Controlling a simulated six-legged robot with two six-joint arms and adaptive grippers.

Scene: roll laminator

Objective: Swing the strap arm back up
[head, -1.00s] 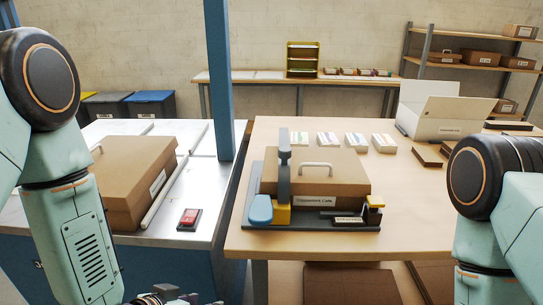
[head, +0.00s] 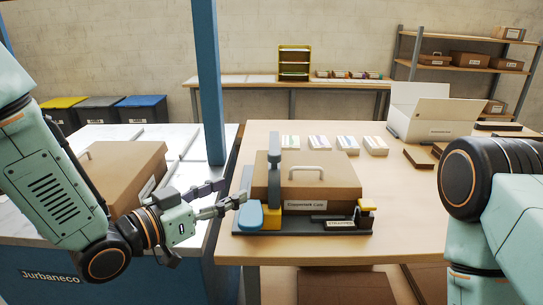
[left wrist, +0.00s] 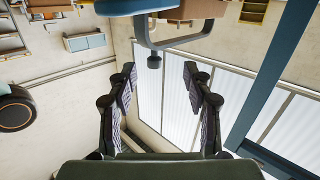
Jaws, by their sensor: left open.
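The strapping device has a dark base (head: 300,228) on the wooden table, with a grey upright arm (head: 275,175) at its left, a yellow block (head: 268,217) at the arm's foot and a blue pad (head: 250,215) at the front left. A brown carton (head: 335,182) labelled Copperleaf Cafe sits on it behind a plate reading STRAPPED (head: 340,223). My left gripper (head: 232,192) is open and empty, just left of the blue pad and upright. In the left wrist view, its parted fingers (left wrist: 158,92) lie below a grey curved bar (left wrist: 180,42) with a dark knob. My right gripper is out of view.
A blue post (head: 208,90) stands behind my left gripper. A large brown carton (head: 115,180) lies on the left bench. White card stacks (head: 347,143) and an open white box (head: 432,128) are farther back on the table. The table's right front is clear.

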